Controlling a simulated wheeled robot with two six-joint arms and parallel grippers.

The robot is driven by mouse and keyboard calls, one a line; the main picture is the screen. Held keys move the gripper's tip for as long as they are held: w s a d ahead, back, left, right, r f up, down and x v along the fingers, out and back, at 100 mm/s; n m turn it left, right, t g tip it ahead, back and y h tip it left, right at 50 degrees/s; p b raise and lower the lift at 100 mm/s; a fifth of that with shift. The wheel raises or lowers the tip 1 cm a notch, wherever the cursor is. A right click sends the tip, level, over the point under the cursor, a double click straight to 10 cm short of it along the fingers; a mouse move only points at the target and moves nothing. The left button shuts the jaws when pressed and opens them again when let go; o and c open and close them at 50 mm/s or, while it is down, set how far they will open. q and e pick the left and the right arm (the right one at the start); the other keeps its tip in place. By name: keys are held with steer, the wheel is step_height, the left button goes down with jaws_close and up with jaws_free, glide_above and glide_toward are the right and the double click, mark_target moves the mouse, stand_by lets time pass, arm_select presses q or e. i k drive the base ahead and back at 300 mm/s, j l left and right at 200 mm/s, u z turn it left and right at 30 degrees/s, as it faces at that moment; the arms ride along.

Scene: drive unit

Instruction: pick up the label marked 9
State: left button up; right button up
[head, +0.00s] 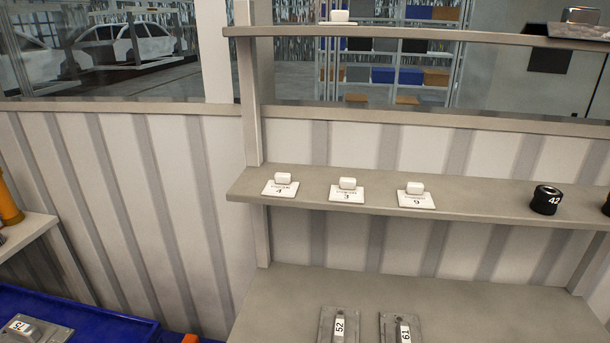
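The label marked 9 (416,200) is a flat white card with a small white block on top. It lies on the middle shelf, the rightmost of three similar labels. The label marked 3 (346,195) lies to its left, and the label marked 4 (280,189) lies further left. Neither of my grippers shows in the head view.
A black cylinder marked 42 (546,200) stands right of the labels on the middle shelf (480,205). The upper shelf (430,37) runs above. Metal parts marked 52 (339,325) and 61 (402,328) lie below. A blue surface (80,315) is at lower left.

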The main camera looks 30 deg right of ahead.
mark_target(414, 196)
steer(key=i+z, duration=0.15)
steer(key=z, duration=0.25)
steer(key=i+z, duration=0.15)
steer(key=z, duration=0.25)
steer(key=i+z, duration=0.1)
steer(key=z, duration=0.3)
